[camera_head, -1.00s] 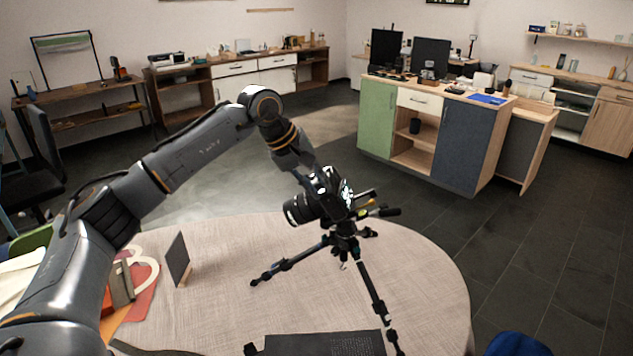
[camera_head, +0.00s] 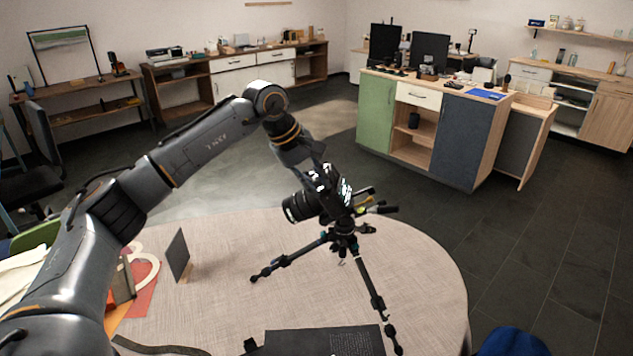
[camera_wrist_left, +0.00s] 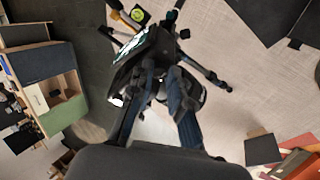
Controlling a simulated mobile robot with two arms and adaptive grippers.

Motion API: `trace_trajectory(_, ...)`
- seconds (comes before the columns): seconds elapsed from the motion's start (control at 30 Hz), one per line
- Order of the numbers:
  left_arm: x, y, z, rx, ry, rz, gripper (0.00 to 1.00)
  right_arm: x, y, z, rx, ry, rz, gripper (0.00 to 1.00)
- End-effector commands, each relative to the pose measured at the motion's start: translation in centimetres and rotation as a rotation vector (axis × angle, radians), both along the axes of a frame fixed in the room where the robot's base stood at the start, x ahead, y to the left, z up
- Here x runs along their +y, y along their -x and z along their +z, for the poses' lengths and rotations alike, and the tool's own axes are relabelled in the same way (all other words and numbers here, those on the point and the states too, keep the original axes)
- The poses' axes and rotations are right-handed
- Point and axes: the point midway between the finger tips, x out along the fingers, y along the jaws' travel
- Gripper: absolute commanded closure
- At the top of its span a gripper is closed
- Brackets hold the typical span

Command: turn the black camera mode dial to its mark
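The black photo camera (camera_head: 318,203) stands on a dark tripod (camera_head: 343,240) on the round table (camera_head: 225,265), its lens facing left. The camera also shows in the left wrist view (camera_wrist_left: 138,68). My left gripper (camera_head: 318,170) reaches down to the camera's top from the upper left. In the wrist view its two fingers (camera_wrist_left: 161,72) sit a little apart, with their tips at the camera's top. The mode dial cannot be made out at the fingertips, so I cannot tell whether they hold it. My right gripper is not in view.
A small dark upright panel (camera_head: 178,256) and red and orange flat items (camera_head: 143,290) lie at the table's left. A dark flat box (camera_head: 325,343) lies at the front. A cabinet island (camera_head: 430,130) stands behind. The table around the tripod is mostly clear.

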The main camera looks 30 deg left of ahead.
Motion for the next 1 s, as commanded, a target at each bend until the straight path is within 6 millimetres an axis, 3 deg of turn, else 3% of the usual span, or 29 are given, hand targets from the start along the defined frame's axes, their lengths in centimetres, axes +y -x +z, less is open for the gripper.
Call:
trace_trajectory(0.03, 0.0, 0.0, 0.0, -0.001, -0.001, 0.0, 0.71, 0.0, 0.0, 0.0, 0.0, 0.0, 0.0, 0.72)
trace_trajectory(0.1, 0.0, 0.0, 0.0, -0.001, -0.001, 0.0, 0.6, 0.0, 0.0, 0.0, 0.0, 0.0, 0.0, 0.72)
trace_trajectory(0.67, 0.0, 0.0, 0.0, -0.012, -0.005, -0.02, 0.6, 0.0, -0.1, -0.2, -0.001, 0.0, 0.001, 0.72)
trace_trajectory(1.0, 0.2, 0.1, -0.3, -0.164, -0.076, -0.306, 0.6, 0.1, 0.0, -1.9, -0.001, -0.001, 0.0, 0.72)
